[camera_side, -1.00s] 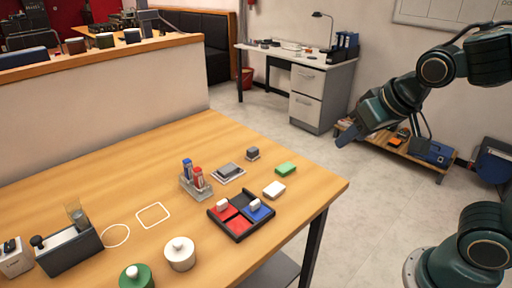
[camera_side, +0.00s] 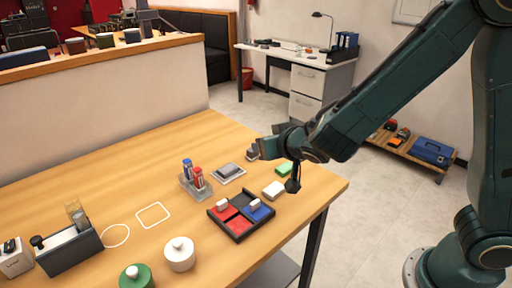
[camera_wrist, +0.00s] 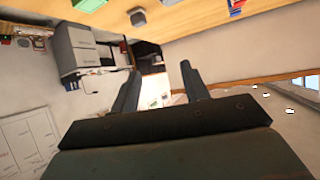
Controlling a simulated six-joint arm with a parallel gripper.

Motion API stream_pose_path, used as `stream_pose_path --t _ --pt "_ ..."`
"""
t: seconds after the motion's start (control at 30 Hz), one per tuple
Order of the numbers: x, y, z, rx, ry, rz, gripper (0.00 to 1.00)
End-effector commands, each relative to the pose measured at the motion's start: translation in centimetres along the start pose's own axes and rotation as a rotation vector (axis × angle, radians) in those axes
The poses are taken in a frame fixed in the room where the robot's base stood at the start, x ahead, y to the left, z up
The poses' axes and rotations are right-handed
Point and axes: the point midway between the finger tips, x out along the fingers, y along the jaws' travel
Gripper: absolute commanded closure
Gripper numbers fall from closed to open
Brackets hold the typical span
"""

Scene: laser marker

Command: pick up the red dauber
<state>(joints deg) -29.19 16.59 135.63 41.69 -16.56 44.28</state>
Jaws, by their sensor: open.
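The red dauber (camera_side: 198,179) stands upright in a small clear-grey rack (camera_side: 203,193) on the wooden table, beside a blue dauber (camera_side: 187,168). My gripper (camera_side: 268,146) is open and empty above the table's back right part, well to the right of the rack and apart from it. In the wrist view its two fingers (camera_wrist: 161,72) are spread, with nothing between them. Small red and blue shapes show at the top edge of that view, too cut off to name surely.
A black tray (camera_side: 238,237) with red and blue pads and white-handled stamps lies in front of the rack. A grey plate (camera_side: 229,172), a white block (camera_side: 274,190) and a green block (camera_side: 283,169) are nearby. White lidded jar (camera_side: 180,254) stands front left.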

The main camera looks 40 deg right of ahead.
Motion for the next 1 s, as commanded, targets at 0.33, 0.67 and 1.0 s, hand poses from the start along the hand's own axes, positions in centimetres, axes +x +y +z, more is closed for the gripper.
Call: stream_pose_path --t 0.33,0.67,1.0 --pt "2.3 -7.3 3.6 -0.094 0.153 -0.159 0.55" --pt "2.4 -11.5 6.5 -0.151 0.215 -0.288 0.55" --pt "2.8 -11.8 6.5 -0.152 0.219 -0.295 0.55"
